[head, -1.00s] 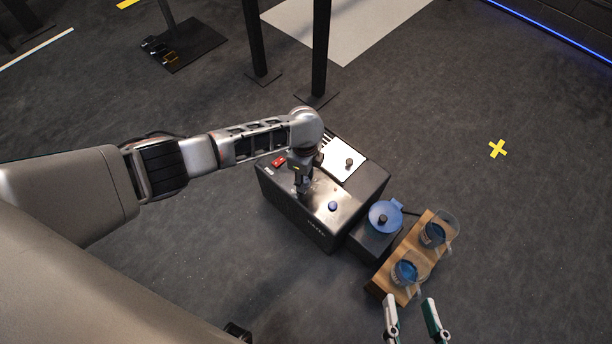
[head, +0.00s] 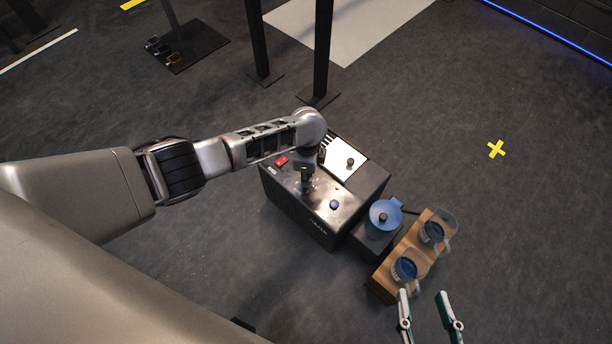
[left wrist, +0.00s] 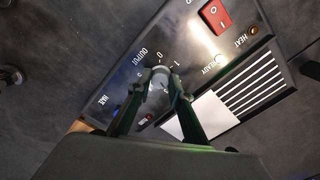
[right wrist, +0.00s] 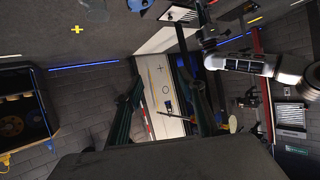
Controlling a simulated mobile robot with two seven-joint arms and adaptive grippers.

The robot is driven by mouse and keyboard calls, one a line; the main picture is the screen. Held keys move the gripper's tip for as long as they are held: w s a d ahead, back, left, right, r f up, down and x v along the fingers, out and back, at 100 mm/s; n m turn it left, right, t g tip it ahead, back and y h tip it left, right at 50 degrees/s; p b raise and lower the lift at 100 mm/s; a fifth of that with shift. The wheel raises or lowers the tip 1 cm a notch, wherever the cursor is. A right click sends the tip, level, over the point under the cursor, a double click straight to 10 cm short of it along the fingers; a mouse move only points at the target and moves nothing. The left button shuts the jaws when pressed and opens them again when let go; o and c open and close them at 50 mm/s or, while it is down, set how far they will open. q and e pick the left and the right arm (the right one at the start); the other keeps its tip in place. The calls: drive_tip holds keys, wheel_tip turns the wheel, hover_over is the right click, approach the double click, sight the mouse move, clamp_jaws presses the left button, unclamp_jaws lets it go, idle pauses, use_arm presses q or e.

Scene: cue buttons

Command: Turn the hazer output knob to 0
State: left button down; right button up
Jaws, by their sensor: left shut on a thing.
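The hazer (head: 293,214) is a black box with a metal control panel on the floor. My left gripper (head: 306,182) reaches down onto this panel and hides the knob in the head view. In the left wrist view, the small silver output knob (left wrist: 160,83) sits between the fingertips of my left gripper (left wrist: 160,74), which is shut on it. The word OUTPUT and the digits 0 and 1 show beside it. The knob's pointer is too small to read. My right gripper (head: 422,294) is open and empty near the wooden stand; it also shows in the right wrist view (right wrist: 157,72).
The panel has a red rocker switch (head: 282,161) and a blue button (head: 334,204). A blue-lidded container (head: 385,214) stands beside the hazer. Black posts (head: 320,50) rise behind the hazer.

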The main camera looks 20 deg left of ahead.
use_arm(q)
drive_tip(key=shift+r+n, duration=0.25)
drive_tip(key=shift+n, duration=0.25)
drive_tip(key=shift+d+f+n+p, duration=0.1)
drive_tip(key=shift+n+p, duration=0.35)
drive_tip(key=shift+n, duration=0.95)
drive_tip(key=n, duration=0.3)
drive_tip(key=shift+f+n+p, duration=0.1)
drive_tip(key=shift+n+p, duration=0.2)
drive_tip(key=shift+p, duration=0.1)
drive_tip(key=n, duration=0.2)
drive_tip(key=shift+n, duration=0.3)
drive_tip(key=shift+s+f+n, duration=0.1)
drive_tip(key=shift+n, duration=0.8)
drive_tip(key=n, duration=0.4)
drive_tip(key=shift+n, duration=0.3)
drive_tip(key=n, duration=0.9)
drive_tip(key=shift+n, duration=2)
use_arm(e)
drive_tip(key=shift+s+d+f+n+g, duration=0.25)
drive_tip(key=shift+s+d+f, duration=0.15)
drive_tip(key=shift+f, duration=0.2)
drive_tip(key=shift+s+d+f+n+g, duration=0.15)
drive_tip(key=shift+s+d+f+g, duration=0.15)
drive_tip(key=shift+s+f, duration=0.2)
drive_tip(key=shift+w+h, duration=0.1)
drive_tip(key=shift+h, duration=0.2)
drive_tip(key=shift+w, duration=0.1)
